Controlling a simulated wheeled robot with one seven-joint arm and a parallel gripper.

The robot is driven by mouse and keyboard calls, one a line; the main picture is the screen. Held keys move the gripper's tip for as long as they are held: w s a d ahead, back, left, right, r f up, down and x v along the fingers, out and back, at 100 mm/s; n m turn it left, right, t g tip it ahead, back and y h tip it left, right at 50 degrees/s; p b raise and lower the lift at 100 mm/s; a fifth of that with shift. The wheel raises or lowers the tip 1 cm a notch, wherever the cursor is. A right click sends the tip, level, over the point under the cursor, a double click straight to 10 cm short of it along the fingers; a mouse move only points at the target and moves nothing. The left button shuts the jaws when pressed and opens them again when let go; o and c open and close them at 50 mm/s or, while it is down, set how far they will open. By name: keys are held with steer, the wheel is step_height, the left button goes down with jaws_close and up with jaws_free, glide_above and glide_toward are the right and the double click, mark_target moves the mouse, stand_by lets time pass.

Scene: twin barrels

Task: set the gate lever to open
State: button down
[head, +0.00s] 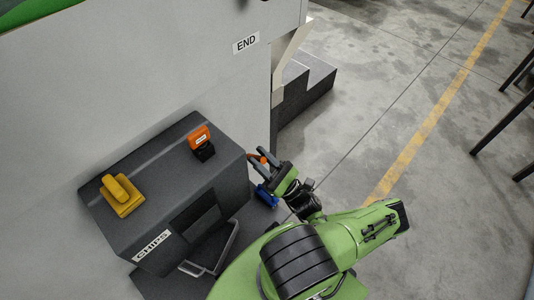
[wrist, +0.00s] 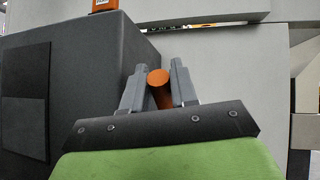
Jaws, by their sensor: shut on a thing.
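An orange round-ended lever handle (wrist: 159,88), which I take for the gate lever, stands between the two grey fingers of my gripper (wrist: 159,82) in the wrist view. My gripper is shut on it. In the head view the gripper (head: 266,165) is beside the right side of the dark box, and a bit of the orange handle (head: 262,158) shows between the fingers. The lever's mount and its markings are hidden, so I cannot tell its setting.
The dark grey box (head: 160,215) labelled CHIPS carries a yellow block-shaped part (head: 121,195) and an orange-and-black part (head: 201,142) on top. A blue object (head: 266,195) lies low below the gripper. Grey steps (head: 305,85) stand behind.

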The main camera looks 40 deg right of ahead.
steer(key=shift+s+f+y+b, duration=0.2)
steer(key=shift+f+y+b, duration=0.1)
steer(key=shift+f+b, duration=0.2)
steer(key=c, duration=1)
jaws_free()
steer(key=shift+s+r+n, duration=0.1)
steer(key=shift+n, duration=0.2)
steer(key=shift+a, duration=0.1)
